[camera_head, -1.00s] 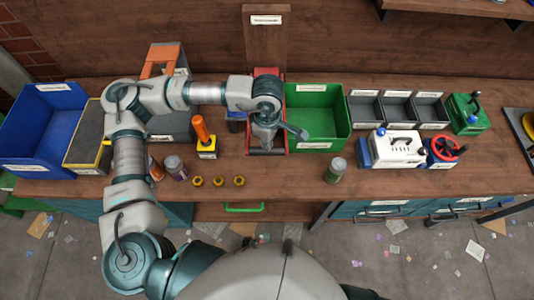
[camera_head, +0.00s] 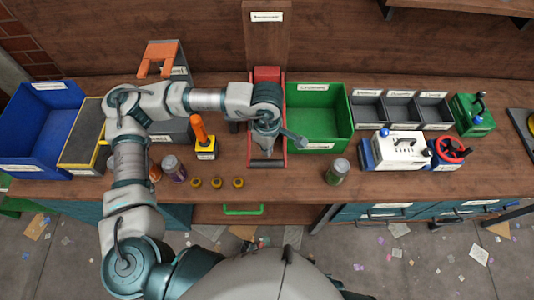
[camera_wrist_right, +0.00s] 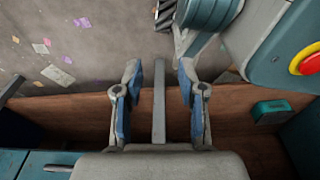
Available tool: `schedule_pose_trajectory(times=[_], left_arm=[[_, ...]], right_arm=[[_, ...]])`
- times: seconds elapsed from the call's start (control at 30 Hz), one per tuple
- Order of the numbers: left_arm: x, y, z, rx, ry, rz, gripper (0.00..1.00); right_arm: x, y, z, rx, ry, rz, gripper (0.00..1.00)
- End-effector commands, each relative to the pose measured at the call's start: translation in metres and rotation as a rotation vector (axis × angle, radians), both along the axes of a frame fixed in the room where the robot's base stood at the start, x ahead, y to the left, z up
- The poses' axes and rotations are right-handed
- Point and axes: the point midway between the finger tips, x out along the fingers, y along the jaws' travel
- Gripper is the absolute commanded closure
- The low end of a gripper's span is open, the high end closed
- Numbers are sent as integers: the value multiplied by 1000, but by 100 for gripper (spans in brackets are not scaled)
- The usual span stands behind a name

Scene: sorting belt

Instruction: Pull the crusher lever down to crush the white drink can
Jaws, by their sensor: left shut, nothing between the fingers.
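The crusher is a red frame (camera_head: 253,150) on the bench in the head view, below a wooden post. Its lever ends in a dark cross bar (camera_head: 268,163) low at the front of the frame. My left gripper (camera_head: 266,152) is shut and empty, pointing down just behind the bar. I cannot tell whether it touches the bar. The white drink can is not seen; my left arm and gripper hide much of the crusher's inside. My right gripper (camera_wrist_right: 159,75) is open in the right wrist view, with blue-padded fingers apart and nothing seen held.
A green bin (camera_head: 346,118) stands right of the crusher and a blue bin (camera_head: 66,95) at far left. An orange-handled yellow device (camera_head: 205,147), several brass nuts (camera_head: 217,183) and a jar (camera_head: 337,172) are nearby. Bare bench lies in front of the crusher.

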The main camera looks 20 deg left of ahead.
Motion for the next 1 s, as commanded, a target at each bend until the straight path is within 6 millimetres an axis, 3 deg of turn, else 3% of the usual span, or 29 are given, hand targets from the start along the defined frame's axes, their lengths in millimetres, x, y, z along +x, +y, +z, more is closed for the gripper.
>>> schedule_pose_trajectory(times=[1.0], left_arm=[[-3,0,-31,0,0,0,100]], right_arm=[[47,8,48,5,-28,-9,60]])
